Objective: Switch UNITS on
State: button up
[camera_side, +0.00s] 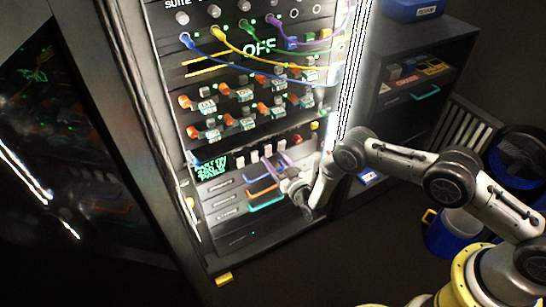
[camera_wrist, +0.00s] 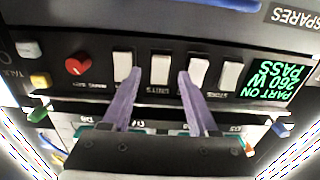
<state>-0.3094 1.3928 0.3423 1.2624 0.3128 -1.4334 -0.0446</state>
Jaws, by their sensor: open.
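A row of white rocker switches sits on a dark panel strip, upside down in the wrist view. The UNITS switch (camera_wrist: 160,70), with its label beneath it, is between the fingertips of my gripper (camera_wrist: 159,74). The fingers are purple, apart and empty, one on each side of that switch. I cannot tell whether they touch the panel, nor which way the switch is tipped. In the side view my gripper (camera_side: 283,165) is at the lower part of the rack, by the white switches (camera_side: 253,156).
Neighbouring white switches (camera_wrist: 122,66) (camera_wrist: 198,71) stand close on both sides. A red knob (camera_wrist: 78,66) and a green-lettered display (camera_wrist: 276,82) reading "PART ON 260 W PASS" share the strip. Drawers with coloured handles (camera_side: 265,201) lie below. Cables (camera_side: 240,62) hang higher up.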

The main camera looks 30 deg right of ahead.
jog(key=shift+w, duration=0.7)
grip_shut()
